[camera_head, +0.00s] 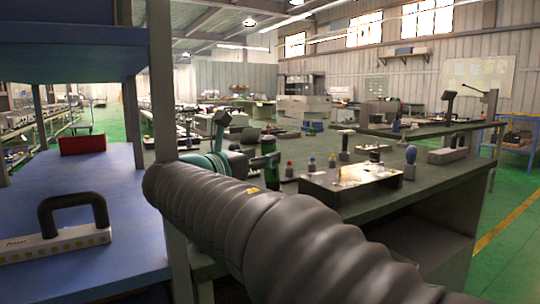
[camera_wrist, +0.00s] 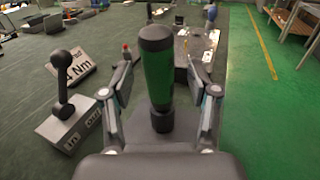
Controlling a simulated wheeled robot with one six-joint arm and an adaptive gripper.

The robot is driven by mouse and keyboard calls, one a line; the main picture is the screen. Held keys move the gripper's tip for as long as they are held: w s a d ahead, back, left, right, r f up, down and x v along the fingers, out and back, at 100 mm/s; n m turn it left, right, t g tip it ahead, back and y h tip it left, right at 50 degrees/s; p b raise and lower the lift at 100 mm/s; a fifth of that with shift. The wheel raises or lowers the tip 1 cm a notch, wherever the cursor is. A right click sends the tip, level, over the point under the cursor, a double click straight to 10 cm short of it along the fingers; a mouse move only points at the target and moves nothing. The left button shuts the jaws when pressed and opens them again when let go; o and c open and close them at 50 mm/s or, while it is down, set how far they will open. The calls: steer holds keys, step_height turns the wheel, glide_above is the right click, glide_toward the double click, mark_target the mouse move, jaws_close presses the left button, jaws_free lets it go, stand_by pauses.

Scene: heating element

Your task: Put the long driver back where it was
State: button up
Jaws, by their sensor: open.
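A driver with a green handle and black collar stands between my fingers in the wrist view (camera_wrist: 157,68). Its shaft is hidden, so I cannot tell its length. My gripper (camera_wrist: 160,82) is open, with one finger on each side of the handle and gaps showing beside it. In the head view the green handle (camera_head: 268,147) shows just beyond my arm, over the dark green bench (camera_head: 330,208). My gripper is mostly hidden there behind my arm.
A metal plate fixture (camera_head: 352,180) is on the bench, with small coloured-top pieces and a blue-handled tool (camera_head: 410,157) around it. In the wrist view a block with a black lever (camera_wrist: 65,125) is left of my gripper. A blue shelf (camera_head: 120,230) is at left.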

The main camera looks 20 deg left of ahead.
steer(key=v, duration=0.7)
steer(key=d+f+m+g, duration=0.3)
steer(key=d+f+m, duration=0.15)
steer(key=d, duration=0.55)
steer(key=d+f+m+g, duration=0.3)
steer(key=d+f+m, duration=0.15)
steer(key=d, duration=0.55)
steer(key=d+f+m+g, duration=0.3)
steer(key=d+f+m, duration=0.15)
steer(key=d, duration=0.55)
steer(key=s+d+f+m+g+y, duration=0.1)
steer(key=s+d+f+m+y, duration=0.1)
steer(key=s+d+f+m, duration=0.3)
steer(key=s+d+f+m+g+y, duration=0.1)
steer(key=s+d+f+m+y, duration=0.2)
steer(key=s+f+m, duration=0.8)
steer(key=s+d+m, duration=0.2)
steer(key=m, duration=0.1)
steer(key=shift+s+d+f+g+y, duration=0.15)
steer(key=shift+s+d+g+y, duration=0.05)
steer(key=shift+s+g+y, duration=0.15)
